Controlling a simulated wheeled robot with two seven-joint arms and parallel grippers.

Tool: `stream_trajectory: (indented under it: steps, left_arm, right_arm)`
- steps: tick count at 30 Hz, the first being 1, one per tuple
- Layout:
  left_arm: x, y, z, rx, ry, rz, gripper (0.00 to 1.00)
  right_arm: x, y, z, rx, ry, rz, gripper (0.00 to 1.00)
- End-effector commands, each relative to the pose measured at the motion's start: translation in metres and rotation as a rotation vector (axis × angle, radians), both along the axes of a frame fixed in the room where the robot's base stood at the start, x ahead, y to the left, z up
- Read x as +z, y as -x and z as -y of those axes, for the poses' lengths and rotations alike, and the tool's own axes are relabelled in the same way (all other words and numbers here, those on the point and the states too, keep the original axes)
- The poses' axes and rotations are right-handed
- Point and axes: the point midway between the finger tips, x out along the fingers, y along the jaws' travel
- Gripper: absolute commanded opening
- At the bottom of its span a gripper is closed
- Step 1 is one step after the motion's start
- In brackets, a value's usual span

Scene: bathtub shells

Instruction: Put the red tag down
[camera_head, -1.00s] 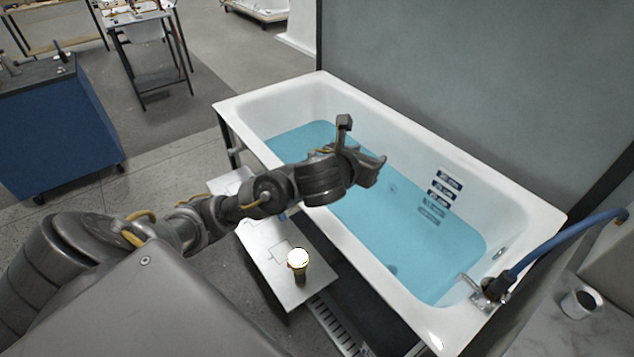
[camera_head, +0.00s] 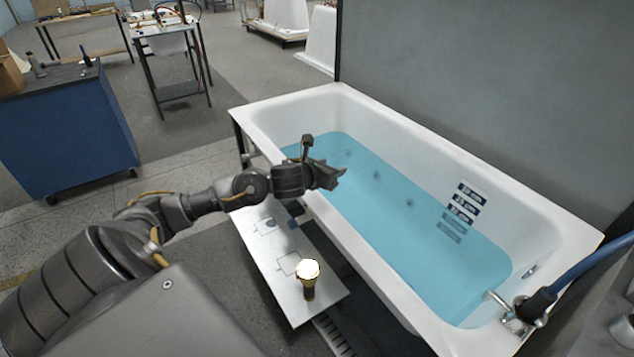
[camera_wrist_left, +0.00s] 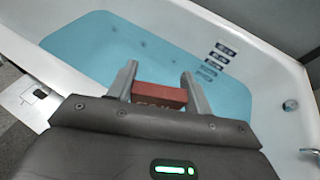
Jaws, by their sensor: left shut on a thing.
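The tag is hidden there behind the gripper. My right gripper is out of view.
A pale board (camera_head: 262,262) with outlined squares lies along the tub's near side. Blue water (camera_head: 400,215) fills the tub's bottom. A hose (camera_head: 580,272) is at right.

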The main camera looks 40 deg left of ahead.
Motion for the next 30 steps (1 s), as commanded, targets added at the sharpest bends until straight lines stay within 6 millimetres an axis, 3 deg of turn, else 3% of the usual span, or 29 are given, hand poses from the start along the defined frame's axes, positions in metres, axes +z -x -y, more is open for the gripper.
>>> stream_trajectory:
  steps: [2,4,9,19,26,30]
  left_arm:
    - [-0.007,-0.006,-0.021,0.005,-0.001,-0.004,0.28]
    - [-0.026,-0.009,-0.031,0.003,0.003,-0.007,0.28]
    - [-0.05,-0.016,-0.052,0.004,0.001,-0.002,0.28]
    - [-0.063,-0.02,-0.061,0.0,0.001,-0.001,0.28]
    - [-0.092,-0.021,-0.064,0.001,0.003,-0.001,0.28]
    - [-0.098,-0.021,-0.065,0.0,-0.001,0.001,0.28]
  right_arm:
    - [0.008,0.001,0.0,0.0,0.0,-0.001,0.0]
    - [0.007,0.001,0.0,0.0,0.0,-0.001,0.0]
    - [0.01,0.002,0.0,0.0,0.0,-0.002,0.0]
    - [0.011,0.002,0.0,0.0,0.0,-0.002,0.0]
    - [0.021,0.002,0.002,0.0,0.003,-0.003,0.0]
    - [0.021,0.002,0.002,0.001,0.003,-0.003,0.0]
